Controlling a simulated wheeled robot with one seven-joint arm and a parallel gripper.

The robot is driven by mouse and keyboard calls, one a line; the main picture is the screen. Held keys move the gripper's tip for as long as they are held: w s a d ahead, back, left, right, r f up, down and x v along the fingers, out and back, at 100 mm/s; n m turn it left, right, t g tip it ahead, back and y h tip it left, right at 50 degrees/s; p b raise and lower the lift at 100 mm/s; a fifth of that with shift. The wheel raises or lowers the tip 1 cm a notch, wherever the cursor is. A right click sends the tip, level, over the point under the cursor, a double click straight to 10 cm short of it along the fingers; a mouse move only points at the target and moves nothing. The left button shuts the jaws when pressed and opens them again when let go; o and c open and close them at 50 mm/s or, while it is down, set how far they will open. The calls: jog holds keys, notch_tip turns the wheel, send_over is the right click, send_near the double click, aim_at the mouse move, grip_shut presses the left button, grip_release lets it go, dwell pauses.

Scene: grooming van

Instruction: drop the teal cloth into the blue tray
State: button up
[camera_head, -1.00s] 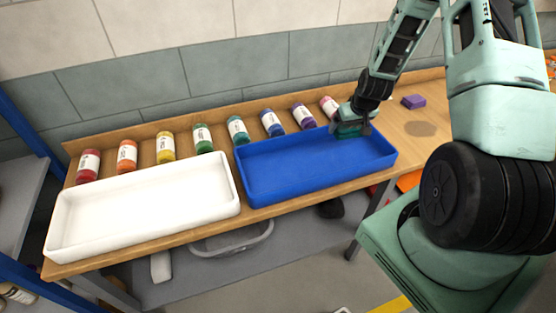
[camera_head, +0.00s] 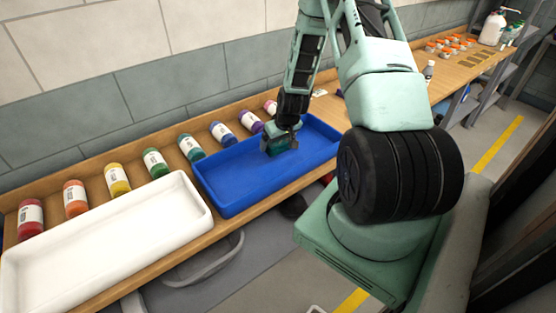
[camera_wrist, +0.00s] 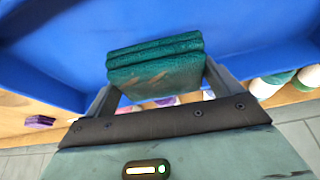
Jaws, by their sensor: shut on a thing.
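The teal cloth (camera_wrist: 160,68) is a folded pad with brownish smears. It shows between the fingers of my gripper in the wrist view and as a small teal patch (camera_head: 280,145) in the head view. My gripper (camera_head: 282,138) is shut on it, and its fingers also show in the wrist view (camera_wrist: 162,85). The blue tray (camera_head: 240,187) is a long rectangular tray on the wooden bench. The cloth and gripper are over the right part of the tray's inside. I cannot tell whether the cloth touches the tray floor.
A white tray (camera_head: 110,250) stands left of the blue one. Several coloured bottles, such as a red one (camera_head: 31,218) and a yellow one (camera_head: 117,179), line the bench's back behind both trays. The blue tray's floor (camera_head: 235,180) looks otherwise empty. A grey basket (camera_head: 205,262) is below the bench.

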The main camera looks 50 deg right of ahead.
jog(key=shift+f, duration=0.5)
jog(key=o, duration=0.7)
jog(key=b+v, duration=0.3)
jog(key=v, duration=1.4)
jog(key=shift+s+r, duration=0.1)
jog(key=shift+r, duration=0.15)
